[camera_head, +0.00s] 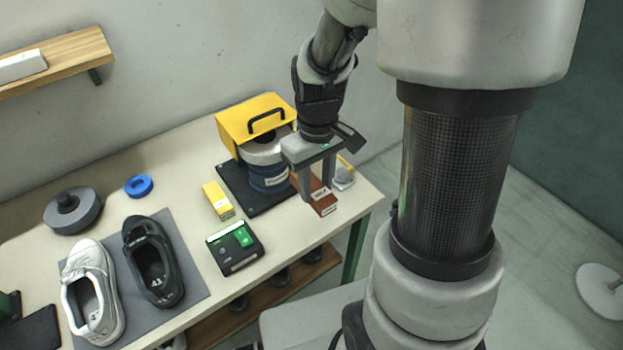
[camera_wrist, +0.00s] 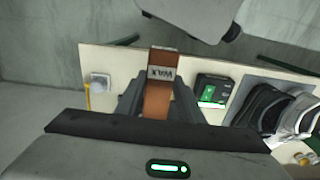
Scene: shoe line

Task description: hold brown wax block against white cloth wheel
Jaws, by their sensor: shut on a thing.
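The brown wax block (camera_wrist: 159,100) with a white label is between the fingers of my gripper (camera_wrist: 158,98) in the wrist view. In the head view, my gripper (camera_head: 318,190) is shut on the block (camera_head: 323,209), over the table's right end. A pale disc that looks like the white cloth wheel (camera_head: 262,153) sits under a yellow hood (camera_head: 250,122), above a blue-grey motor (camera_head: 269,179). The block is to the right of and below the wheel in the picture, apart from it. My gripper hides part of the machine's right side.
A yellow box (camera_head: 218,200) and a black control box with a green switch (camera_head: 235,247) stand left of the block on the table (camera_head: 190,160). A white shoe (camera_head: 93,290) and a black shoe (camera_head: 153,262) stand on a grey mat. A small pale item (camera_head: 343,178) lies near the right edge.

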